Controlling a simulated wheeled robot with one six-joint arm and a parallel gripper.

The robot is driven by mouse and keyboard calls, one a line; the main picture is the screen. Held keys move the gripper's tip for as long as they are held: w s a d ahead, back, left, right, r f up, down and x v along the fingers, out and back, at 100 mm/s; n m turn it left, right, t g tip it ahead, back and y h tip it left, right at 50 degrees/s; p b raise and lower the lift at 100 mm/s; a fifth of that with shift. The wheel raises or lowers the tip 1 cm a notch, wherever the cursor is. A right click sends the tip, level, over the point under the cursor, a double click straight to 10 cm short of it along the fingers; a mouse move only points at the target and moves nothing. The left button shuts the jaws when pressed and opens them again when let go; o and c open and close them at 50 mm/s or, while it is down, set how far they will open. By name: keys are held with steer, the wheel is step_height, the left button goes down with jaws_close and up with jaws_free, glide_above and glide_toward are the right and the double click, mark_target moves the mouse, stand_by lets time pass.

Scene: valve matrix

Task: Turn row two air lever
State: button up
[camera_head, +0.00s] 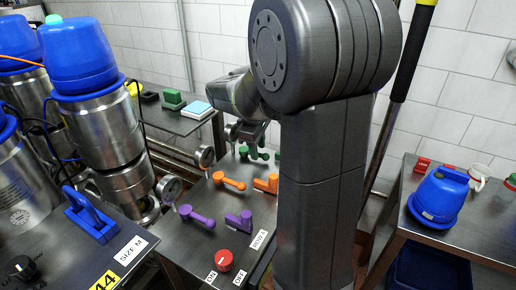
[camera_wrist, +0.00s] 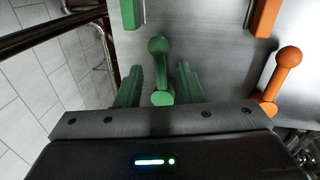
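A panel (camera_head: 203,245) carries lever pairs in purple, orange and green. The near purple pair is a round-ended lever (camera_head: 196,217) and a blocky lever (camera_head: 240,221). The middle orange pair is a round-ended lever (camera_head: 229,181) and a blocky lever (camera_head: 266,183). My gripper (camera_wrist: 158,85) is over the far green pair, partly hidden by my arm in the head view. In the wrist view its fingers are open on either side of a green round-ended lever (camera_wrist: 159,47), with gaps visible. An orange round-ended lever (camera_wrist: 285,72) lies to the right. I cannot tell which lever is air.
A red knob (camera_head: 224,261) is at the panel's near end, beside a label (camera_head: 259,240) that seems to read ROW 1. Gauges (camera_head: 170,188) line the left side. Steel tanks (camera_head: 95,130) stand left.

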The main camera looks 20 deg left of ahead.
steer(key=shift+w+f, duration=0.1)
steer(key=shift+f, duration=0.5)
jaws_close()
steer(key=shift+s+m, duration=0.2)
steer(key=shift+m, duration=0.3)
jaws_free()
steer(key=shift+r, duration=0.1)
